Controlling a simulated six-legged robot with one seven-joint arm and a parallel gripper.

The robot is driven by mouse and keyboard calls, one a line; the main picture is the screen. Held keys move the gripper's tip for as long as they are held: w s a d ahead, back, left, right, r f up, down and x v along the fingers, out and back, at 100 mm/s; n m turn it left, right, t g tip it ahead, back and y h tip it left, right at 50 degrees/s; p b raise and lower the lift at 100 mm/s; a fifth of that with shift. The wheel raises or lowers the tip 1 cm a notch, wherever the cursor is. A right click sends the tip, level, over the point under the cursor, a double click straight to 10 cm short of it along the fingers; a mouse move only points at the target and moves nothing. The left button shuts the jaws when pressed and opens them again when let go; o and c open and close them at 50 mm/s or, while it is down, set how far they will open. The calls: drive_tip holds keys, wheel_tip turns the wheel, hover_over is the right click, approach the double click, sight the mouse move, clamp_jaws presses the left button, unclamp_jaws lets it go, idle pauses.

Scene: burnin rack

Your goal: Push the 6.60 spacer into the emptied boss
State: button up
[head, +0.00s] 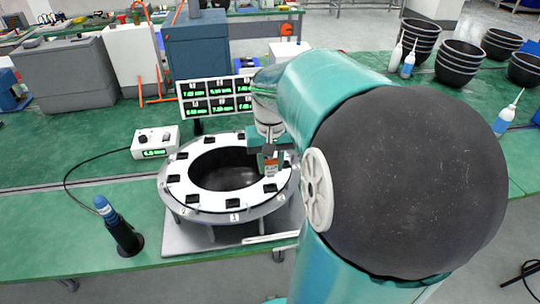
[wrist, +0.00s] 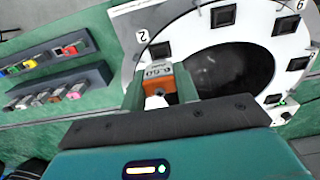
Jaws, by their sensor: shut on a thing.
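My gripper (head: 268,158) is shut on the 6.60 spacer (wrist: 158,80), an orange block with a pale face marked "6.60", held between both fingers in the wrist view. In the head view the spacer (head: 270,167) shows at the right side of the white ring (head: 188,196). The ring (wrist: 135,22) carries several dark square bosses around a large round opening. One boss (wrist: 160,49) lies just beyond the spacer, near the mark "2". I cannot tell which boss is the emptied one, or whether the spacer touches the ring; its lower end is hidden.
Two dark racks with small coloured pieces (wrist: 68,50) lie left in the wrist view. A blue-topped tool (head: 118,228) stands front left.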

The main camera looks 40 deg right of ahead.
sight(271, 172)
drive_tip(key=shift+f, duration=1.5)
drive_tip(key=shift+f, duration=1.2)
idle(0.5)
drive_tip(key=o, duration=1.1)
wheel_tip(271, 172, up, 14)
drive_tip(key=shift+f, duration=0.1)
drive_tip(key=shift+a, duration=0.1)
drive_tip(key=s+a+f+n+t, duration=0.1)
drive_tip(key=a+n+t, duration=0.1)
drive_tip(key=a, duration=0.5)
drive_tip(key=s+a+f+n+t, duration=0.1)
drive_tip(key=s+a+n, duration=0.1)
drive_tip(key=a, duration=0.6)
drive_tip(key=s+a+n+t, duration=0.1)
drive_tip(key=a+n+t, duration=0.1)
drive_tip(key=a, duration=0.6)
drive_tip(key=shift+s+f+n+t, duration=0.25)
drive_tip(key=shift+f+n+t, duration=0.05)
drive_tip(key=shift+f+n, duration=0.1)
